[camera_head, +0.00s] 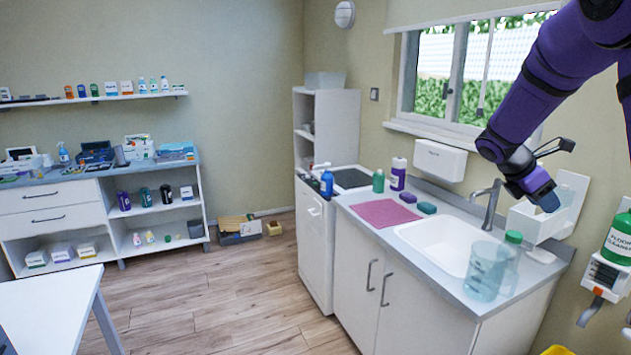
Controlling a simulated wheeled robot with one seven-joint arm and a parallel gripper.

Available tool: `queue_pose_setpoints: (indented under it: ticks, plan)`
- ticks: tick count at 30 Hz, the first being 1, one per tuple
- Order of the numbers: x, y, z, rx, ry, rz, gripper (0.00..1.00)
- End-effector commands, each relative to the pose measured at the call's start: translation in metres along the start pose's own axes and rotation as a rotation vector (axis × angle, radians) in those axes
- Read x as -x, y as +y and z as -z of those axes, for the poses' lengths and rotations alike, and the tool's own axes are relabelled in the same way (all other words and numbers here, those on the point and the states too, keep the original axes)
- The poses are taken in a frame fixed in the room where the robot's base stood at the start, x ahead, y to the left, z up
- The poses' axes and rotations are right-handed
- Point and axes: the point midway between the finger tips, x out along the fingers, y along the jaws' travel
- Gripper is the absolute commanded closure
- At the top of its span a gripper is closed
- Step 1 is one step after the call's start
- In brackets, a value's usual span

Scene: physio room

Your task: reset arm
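My purple arm reaches in from the top right of the head view. My gripper (545,198) hangs over the right end of the sink counter, in front of a white wall holder (548,222). Its end is dark blue and small in the picture. I cannot make out the two fingers, nor whether anything is between them. A clear blue pitcher (486,270) and a green-capped clear bottle (512,262) stand on the counter below it, apart from it.
The counter holds a white sink (450,246), a tap (490,203), a pink cloth (385,213), sponges (427,208) and bottles (398,174). A floor cleaner bottle (618,240) is on the right wall. A white table (50,310) is at lower left. The middle floor is clear.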

Motion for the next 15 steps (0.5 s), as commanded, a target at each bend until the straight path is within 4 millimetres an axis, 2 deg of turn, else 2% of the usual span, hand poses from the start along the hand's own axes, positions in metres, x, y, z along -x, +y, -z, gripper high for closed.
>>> queue_pose_setpoints:
  ticks: [1, 15]
  plan:
    - [0.01, -0.013, -0.001, -0.066, 0.046, -0.017, 0.63]
    - [0.092, -0.133, 0.019, -0.68, 0.466, -0.053, 0.63]
